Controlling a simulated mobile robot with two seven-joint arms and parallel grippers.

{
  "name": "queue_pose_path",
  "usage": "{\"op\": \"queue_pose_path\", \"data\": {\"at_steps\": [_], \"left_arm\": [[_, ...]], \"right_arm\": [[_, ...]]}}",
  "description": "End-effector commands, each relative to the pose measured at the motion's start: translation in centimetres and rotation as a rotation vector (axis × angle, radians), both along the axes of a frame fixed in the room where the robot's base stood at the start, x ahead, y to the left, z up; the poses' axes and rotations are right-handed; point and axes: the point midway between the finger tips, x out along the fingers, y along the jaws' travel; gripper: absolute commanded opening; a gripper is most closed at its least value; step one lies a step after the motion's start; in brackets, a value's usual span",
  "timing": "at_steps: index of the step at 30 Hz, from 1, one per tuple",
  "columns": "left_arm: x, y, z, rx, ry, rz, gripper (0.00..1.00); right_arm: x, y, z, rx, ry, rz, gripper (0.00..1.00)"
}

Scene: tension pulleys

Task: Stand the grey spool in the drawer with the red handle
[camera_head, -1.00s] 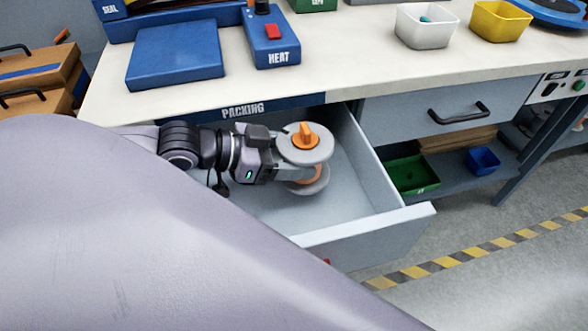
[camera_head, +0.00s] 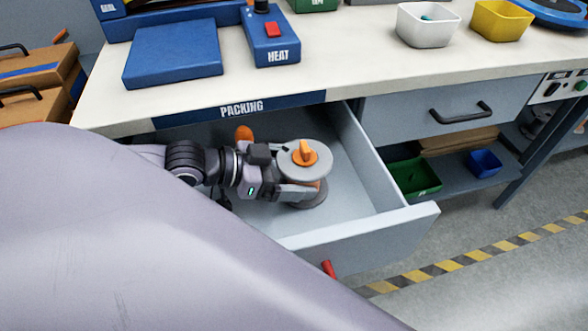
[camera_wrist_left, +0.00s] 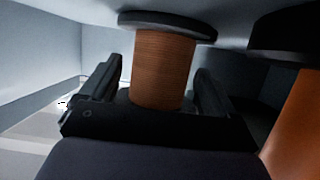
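The grey spool (camera_head: 317,167) stands upright in the pulled-out drawer (camera_head: 360,215), with grey flanges, a brown-orange core and an orange knob on top. Its core (camera_wrist_left: 163,70) shows in the left wrist view under a dark flange. My left gripper (camera_head: 300,190) reaches in from the left, low in the drawer. Its fingers are on either side of the core, with a visible gap at the left finger, so it looks open around the core. The spool's base appears at the drawer floor; exact contact is unclear. The red handle (camera_head: 328,269) shows on the drawer front. My right gripper is out of view.
An orange object (camera_head: 244,133) stands at the drawer's back left; an orange core with a dark flange (camera_wrist_left: 295,110) is close at right in the wrist view. The drawer's right part is clear. The worktop (camera_head: 340,75) overhangs the drawer's back.

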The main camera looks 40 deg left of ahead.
Motion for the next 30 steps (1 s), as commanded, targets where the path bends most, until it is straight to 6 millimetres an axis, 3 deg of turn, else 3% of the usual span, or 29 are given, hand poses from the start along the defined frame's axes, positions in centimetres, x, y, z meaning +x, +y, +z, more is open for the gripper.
{"op": "queue_pose_path", "data": {"at_steps": [11, 30], "left_arm": [[-0.2, 0.1, 0.4, 0.001, 0.002, 0.000, 0.90], [-3.4, 3.0, 2.3, 0.001, 0.006, 0.003, 0.90]], "right_arm": [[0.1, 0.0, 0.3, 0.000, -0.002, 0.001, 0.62], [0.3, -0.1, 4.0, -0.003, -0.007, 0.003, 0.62]]}}
